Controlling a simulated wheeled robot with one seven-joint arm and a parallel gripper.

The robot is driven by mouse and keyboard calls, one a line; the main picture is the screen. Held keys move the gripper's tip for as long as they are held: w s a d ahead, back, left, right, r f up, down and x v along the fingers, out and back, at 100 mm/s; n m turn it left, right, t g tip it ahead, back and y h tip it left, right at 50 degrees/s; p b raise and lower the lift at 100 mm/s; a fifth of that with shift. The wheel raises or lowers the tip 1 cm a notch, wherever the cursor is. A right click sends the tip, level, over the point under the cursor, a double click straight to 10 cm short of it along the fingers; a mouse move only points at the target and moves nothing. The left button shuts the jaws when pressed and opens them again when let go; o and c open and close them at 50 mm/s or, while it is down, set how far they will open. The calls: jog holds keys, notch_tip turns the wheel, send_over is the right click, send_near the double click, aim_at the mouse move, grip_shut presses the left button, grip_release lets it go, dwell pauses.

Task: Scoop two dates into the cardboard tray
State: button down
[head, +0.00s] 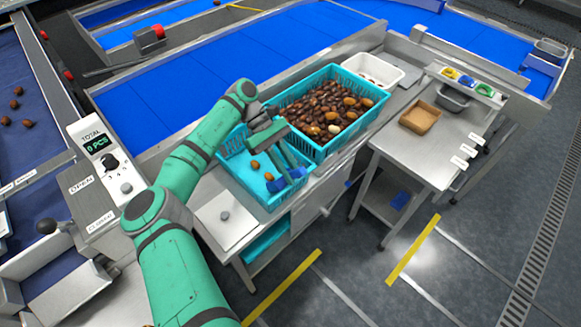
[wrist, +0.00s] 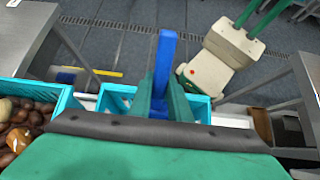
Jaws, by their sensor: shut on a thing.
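The cardboard tray (head: 421,116) is a brown open box on the steel side table, right of the crates, and looks empty. Many dark and orange-brown dates (head: 325,112) fill the far cyan crate; some show at the left edge of the wrist view (wrist: 18,135). A few orange-brown dates (head: 255,165) lie in the nearer cyan crate. My gripper (head: 287,178) is low over that nearer crate, well left of the tray. Its green fingers, also in the wrist view (wrist: 163,90), are shut on a blue piece (wrist: 165,58). I cannot tell what that piece is.
The nearer crate's rim (head: 232,178) and the far crate's wall (head: 352,135) stand around my gripper. A white bin (head: 378,64) is behind the far crate. The steel side table (head: 405,150) has free room around the tray. A blue conveyor (head: 170,95) runs behind.

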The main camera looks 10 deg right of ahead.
jog(key=shift+f, duration=0.3)
jog(key=shift+w+a+f+t+y, duration=0.35)
jog(key=shift+w+a+f+t, duration=0.2)
jog(key=shift+w, duration=0.2)
jog(key=shift+w+a+f+t+y, duration=0.4)
jog(key=shift+w+a+f+t, duration=0.15)
jog(key=shift+w, duration=0.25)
jog(key=shift+w+a+f+t+y, duration=0.35)
jog(key=shift+w+a+f+t, duration=0.1)
jog(key=shift+w+a, duration=0.25)
jog(key=t+y, duration=0.1)
send_over(267, 173)
jog(key=shift+s+f, duration=0.1)
jog(key=shift+f, duration=0.8)
jog(key=shift+f+t, duration=0.45)
jog(key=shift+w+a+f+t+y, duration=0.2)
jog(key=shift+f+t+y, duration=0.3)
jog(key=shift+f, duration=0.25)
jog(key=shift+w+a+f+t+y, duration=0.1)
jog(key=shift+w+f+t+y, duration=0.1)
jog(key=shift+f+t+y, duration=0.4)
jog(key=shift+s+d+f+t+y, duration=0.15)
jog(key=shift+f+t+y, duration=0.05)
jog(key=shift+f+t, duration=0.15)
jog(key=shift+s+d+f+t+y, duration=0.1)
jog(key=shift+s+f+t+y, duration=0.05)
jog(key=shift+f+t+y, duration=0.15)
jog(key=shift+s+d+f+t+y, duration=0.1)
jog(key=shift+f+t+y, duration=0.25)
jog(key=shift+t, duration=0.4)
